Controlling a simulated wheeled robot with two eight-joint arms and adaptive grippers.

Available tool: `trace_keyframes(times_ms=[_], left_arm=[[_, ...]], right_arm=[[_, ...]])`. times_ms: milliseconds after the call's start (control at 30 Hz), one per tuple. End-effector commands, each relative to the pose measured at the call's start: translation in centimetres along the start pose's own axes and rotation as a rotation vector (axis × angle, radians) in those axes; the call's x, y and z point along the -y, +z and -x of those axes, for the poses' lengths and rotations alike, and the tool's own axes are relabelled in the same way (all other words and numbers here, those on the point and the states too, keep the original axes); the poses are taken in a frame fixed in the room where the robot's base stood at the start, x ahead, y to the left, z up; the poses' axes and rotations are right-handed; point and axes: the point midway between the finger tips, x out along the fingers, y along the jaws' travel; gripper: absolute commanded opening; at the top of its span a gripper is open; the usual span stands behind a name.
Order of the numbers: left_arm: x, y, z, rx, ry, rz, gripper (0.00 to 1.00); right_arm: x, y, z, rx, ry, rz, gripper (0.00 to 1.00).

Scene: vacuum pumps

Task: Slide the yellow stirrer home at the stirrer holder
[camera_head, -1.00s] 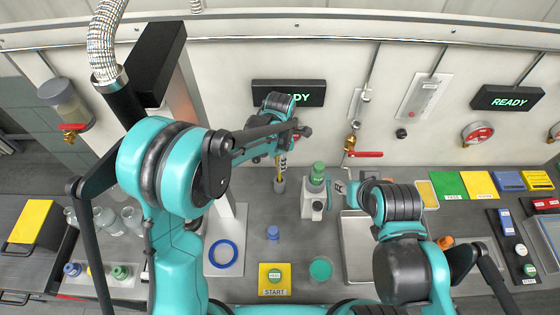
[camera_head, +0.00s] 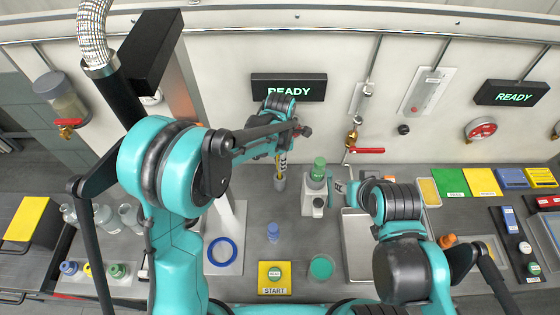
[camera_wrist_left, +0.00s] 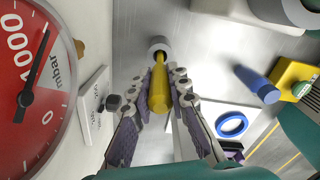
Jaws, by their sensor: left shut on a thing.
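The yellow stirrer (camera_wrist_left: 159,88) is between the fingers of my left gripper (camera_wrist_left: 161,84), which is shut on it. In the head view my left gripper (camera_head: 283,155) is above the grey stirrer holder (camera_head: 280,184) on the bench. In the left wrist view the stirrer's far end is at the mouth of the round holder (camera_wrist_left: 160,46) and seems lined up with it. I cannot tell how deep it sits. My right gripper (camera_head: 341,190) is low beside the grey device with the green top; its fingers are too small to judge.
The grey device (camera_head: 313,199) with a green top stands just right of the holder. A blue ring (camera_head: 222,252) lies on a white plate to the left. A blue piece (camera_head: 273,231) and the yellow START pad (camera_head: 274,290) are in front. A metal tray (camera_head: 357,265) is on the right.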

Motion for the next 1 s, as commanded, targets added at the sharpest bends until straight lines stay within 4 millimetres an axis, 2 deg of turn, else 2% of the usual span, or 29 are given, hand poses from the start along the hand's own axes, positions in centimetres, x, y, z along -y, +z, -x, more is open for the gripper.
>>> trace_keyframes(times_ms=[267,300,367,667,767,867,1000], left_arm=[[0.0,0.0,-0.4,0.000,0.000,0.000,0.00],[0.0,0.0,-0.3,0.000,0.000,0.000,0.24],[0.0,0.0,-0.3,0.000,0.000,0.000,0.40],[0.0,0.0,-0.3,0.000,0.000,0.000,0.41],[0.0,0.0,0.3,0.000,0.000,0.000,0.41],[0.0,0.0,1.8,0.000,0.000,0.000,0.41],[0.0,0.0,4.8,0.000,0.000,0.000,0.41]], right_arm=[[0.0,0.2,-0.3,0.000,0.000,0.000,0.40],[0.0,0.2,-0.3,0.000,0.000,0.000,0.40],[0.0,0.2,-0.3,0.000,0.000,0.000,0.40],[0.0,0.2,-0.3,0.000,0.000,0.000,0.40],[0.0,0.2,-0.3,0.000,0.000,0.000,0.40],[0.0,0.2,-0.3,0.000,0.000,0.000,0.40],[0.0,0.2,-0.3,0.000,0.000,0.000,0.40]])
